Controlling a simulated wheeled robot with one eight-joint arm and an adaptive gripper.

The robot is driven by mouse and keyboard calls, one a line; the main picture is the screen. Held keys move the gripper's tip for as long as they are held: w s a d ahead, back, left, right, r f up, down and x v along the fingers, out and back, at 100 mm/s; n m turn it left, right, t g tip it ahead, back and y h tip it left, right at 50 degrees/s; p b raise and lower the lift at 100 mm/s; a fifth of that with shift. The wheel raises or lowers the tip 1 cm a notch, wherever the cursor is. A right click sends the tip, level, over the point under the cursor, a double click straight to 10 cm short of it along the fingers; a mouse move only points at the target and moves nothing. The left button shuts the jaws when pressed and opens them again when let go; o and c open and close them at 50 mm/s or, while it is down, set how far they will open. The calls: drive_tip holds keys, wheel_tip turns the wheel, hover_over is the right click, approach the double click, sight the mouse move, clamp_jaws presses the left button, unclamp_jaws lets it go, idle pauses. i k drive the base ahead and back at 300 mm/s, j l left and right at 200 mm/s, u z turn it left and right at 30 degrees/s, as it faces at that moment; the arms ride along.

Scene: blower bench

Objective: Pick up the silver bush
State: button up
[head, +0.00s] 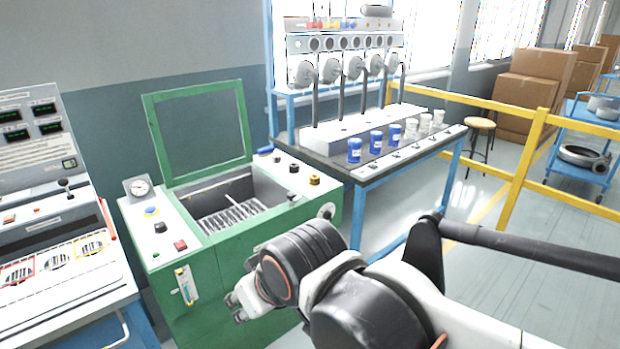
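My gripper (240,304) is at lower centre, in front of the green machine (180,310). My wrist covers much of it, and I cannot tell whether its fingers are open or shut. I cannot pick out the silver bush with certainty. A small silver-grey round part (327,210) shows at the machine's right front corner, just above my wrist; I cannot tell whether it is a bush. Small silver pieces (396,155) lie along the front of the blue-legged bench, too small to identify.
The green machine's lid (200,130) stands open over a slatted tub. Blue cans (376,142) and white cans (425,124) stand on the bench. A control console (55,250) is at left. Yellow rails (525,165), a stool (480,125) and a blue cart (580,175) are at right.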

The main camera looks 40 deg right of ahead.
sight(276, 158)
drive_tip(key=i+l, duration=0.25)
drive_tip(key=l, duration=0.2)
drive_tip(key=i+l, duration=0.25)
drive_tip(key=l, duration=0.2)
drive_tip(key=i+l, duration=0.2)
drive_tip(key=l, duration=0.25)
drive_tip(key=i+l, duration=0.25)
drive_tip(key=l, duration=0.2)
drive_tip(key=i+l, duration=0.25)
drive_tip(key=l, duration=0.2)
drive_tip(key=i+l+z, duration=0.1)
drive_tip(key=i+l, duration=0.15)
drive_tip(key=l, duration=0.2)
drive_tip(key=l+u, duration=0.1)
